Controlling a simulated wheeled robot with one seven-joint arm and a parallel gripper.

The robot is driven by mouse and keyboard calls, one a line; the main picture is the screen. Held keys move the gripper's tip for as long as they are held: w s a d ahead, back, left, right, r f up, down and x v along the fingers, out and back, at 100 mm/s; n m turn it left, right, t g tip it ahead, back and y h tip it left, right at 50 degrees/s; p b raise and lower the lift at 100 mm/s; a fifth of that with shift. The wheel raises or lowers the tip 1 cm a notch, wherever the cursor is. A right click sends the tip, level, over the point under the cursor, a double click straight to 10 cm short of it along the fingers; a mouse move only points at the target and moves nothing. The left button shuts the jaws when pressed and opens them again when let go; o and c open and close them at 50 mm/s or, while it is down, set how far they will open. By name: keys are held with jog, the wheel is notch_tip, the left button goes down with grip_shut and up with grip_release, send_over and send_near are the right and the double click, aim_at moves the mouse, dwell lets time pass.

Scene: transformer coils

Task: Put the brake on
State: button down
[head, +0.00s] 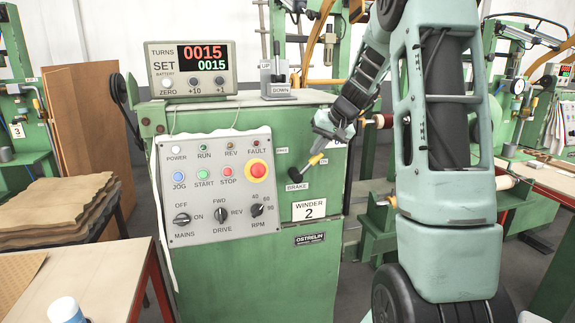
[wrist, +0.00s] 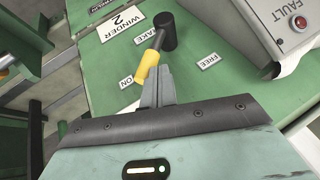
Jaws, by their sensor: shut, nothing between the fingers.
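The brake lever has a black round hub (head: 297,170) and a yellow grip (head: 316,159) on the green front of winder 2. Its yellow end points up and right, close to the ON label (head: 323,162). The FREE label (head: 281,151) is up and left of the hub, and the BRAKE label (head: 297,187) is below it. In the wrist view the yellow grip (wrist: 147,64) lies beside the fingertips of my gripper (wrist: 160,75). My gripper is shut and empty; I cannot tell whether it touches the grip.
The grey control panel (head: 215,187) with buttons and knobs is left of the lever. The counter box (head: 191,70) and an UP/DOWN switch (head: 278,75) stand on top of the cabinet. A table (head: 95,285) is at the lower left.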

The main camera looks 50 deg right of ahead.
jog(key=shift+s+d+f+t+y+b, duration=0.5)
jog(key=shift+d+f+b, duration=0.45)
jog(key=shift+b, duration=1.05)
jog(key=shift+s+d+f+m, duration=0.1)
jog(key=shift+s+m, duration=0.1)
jog(key=shift+m, duration=0.1)
